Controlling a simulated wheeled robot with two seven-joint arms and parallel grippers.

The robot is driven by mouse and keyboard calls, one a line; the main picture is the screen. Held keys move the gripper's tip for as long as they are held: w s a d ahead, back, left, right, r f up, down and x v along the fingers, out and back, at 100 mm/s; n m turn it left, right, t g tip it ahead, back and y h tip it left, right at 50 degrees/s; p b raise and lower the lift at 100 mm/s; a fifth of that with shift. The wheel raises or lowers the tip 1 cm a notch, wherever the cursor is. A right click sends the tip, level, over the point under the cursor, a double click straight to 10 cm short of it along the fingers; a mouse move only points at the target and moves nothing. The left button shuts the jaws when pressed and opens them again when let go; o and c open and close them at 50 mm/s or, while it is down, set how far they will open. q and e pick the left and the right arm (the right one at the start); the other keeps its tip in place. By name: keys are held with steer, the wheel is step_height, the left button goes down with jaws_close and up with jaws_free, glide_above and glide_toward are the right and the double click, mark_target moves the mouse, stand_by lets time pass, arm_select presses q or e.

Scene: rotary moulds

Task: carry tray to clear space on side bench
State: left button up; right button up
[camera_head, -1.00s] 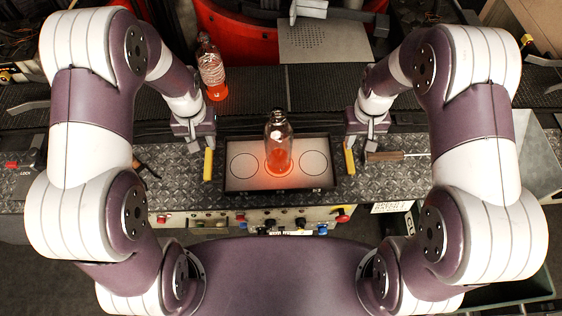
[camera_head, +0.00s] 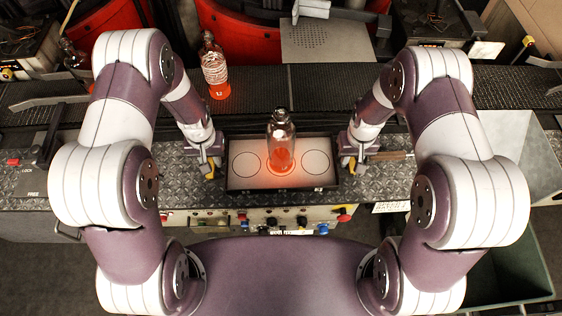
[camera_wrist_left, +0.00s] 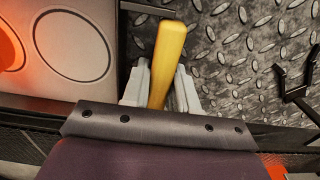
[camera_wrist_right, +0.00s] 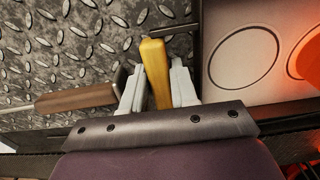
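The dark-rimmed tray (camera_head: 232,184) lies on the diamond-plate bench, with a pale top and printed circles. A clear bottle with red liquid (camera_head: 281,150) stands upright on its middle circle. My left gripper (camera_head: 210,166) is at the tray's left yellow handle, which runs between its fingers in the left wrist view (camera_wrist_left: 167,60). My right gripper (camera_head: 350,163) is at the right yellow handle, which stands between its fingers in the right wrist view (camera_wrist_right: 156,72). Whether either pair of fingers is pressed onto its handle is unclear.
A second bottle with red liquid (camera_head: 215,72) stands on the dark belt behind. A wooden-handled tool (camera_head: 390,155) lies right of my right gripper. Knobs and buttons (camera_head: 270,219) line the bench front. A grey bin (camera_head: 525,150) is at the far right.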

arm_select(q)
jaws_close()
arm_select(e)
jaws_close()
arm_select(q)
steer(key=shift+w+r, duration=0.1)
steer(key=shift+r, duration=0.05)
arm_select(e)
steer(key=shift+w+r, duration=0.1)
stand_by(0.7)
